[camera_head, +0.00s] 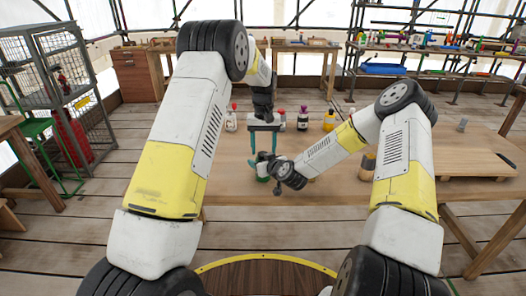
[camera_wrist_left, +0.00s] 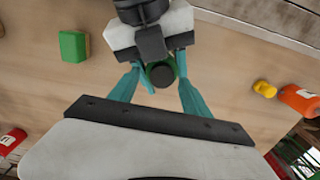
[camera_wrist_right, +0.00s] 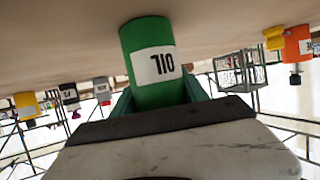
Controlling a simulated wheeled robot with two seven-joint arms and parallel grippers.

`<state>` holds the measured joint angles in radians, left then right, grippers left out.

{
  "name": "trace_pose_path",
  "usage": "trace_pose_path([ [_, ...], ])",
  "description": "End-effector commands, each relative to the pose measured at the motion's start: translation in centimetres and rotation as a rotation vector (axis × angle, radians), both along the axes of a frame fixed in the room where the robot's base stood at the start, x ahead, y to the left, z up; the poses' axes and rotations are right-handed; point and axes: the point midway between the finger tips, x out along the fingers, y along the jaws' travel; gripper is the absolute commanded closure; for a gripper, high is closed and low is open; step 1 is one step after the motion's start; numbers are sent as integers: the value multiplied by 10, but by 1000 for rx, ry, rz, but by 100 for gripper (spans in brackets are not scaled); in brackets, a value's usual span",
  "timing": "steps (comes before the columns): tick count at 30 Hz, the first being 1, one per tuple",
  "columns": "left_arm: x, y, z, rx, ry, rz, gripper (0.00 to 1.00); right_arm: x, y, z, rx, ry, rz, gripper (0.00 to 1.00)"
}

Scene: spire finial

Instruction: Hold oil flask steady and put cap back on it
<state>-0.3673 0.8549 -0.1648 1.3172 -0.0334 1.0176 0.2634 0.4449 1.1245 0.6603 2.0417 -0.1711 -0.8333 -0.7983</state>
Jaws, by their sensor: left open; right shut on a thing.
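The green oil flask (camera_wrist_right: 150,60) fills the middle of the right wrist view, which is upside down, with a white OIL label. My right gripper (camera_wrist_right: 160,98) is shut on it; its fingers lie on both sides, hiding the flask's top there. In the head view the flask (camera_head: 262,178) shows small at the bench's front. My left gripper (camera_head: 266,150) points down above it, with teal fingers open. In the left wrist view, a dark round top with a green rim (camera_wrist_left: 162,73) lies between the left fingers. I cannot tell whether that top is the cap or the bare neck.
A green block (camera_wrist_left: 74,46) lies on the bench in the left wrist view. An orange bottle (camera_wrist_left: 300,100) and a red bottle (camera_wrist_left: 12,140) stand near its edges. In the head view a yellow bottle (camera_head: 329,121) stands behind my right arm. The wooden bench (camera_head: 340,188) has bare room.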

Motion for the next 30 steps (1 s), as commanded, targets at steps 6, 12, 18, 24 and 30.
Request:
trace_pose_path([
  [6, 1, 0, 27, 0, -2, 1, 44, 1, -1, 0, 0, -1, -2, 100],
  [12, 0, 1, 29, 2, 0, 1, 44, 1, -1, 0, -1, -1, -3, 100],
  [18, 0, 1, 36, 5, -1, 85, 48, 1, -1, 0, -1, -1, -3, 100],
  [24, 0, 1, 59, 5, -1, 344, 48, 1, -1, 0, -1, -1, -3, 100],
  [30, 0, 2, 64, 2, 0, 409, 48, 1, -1, 0, -1, -1, -3, 100],
])
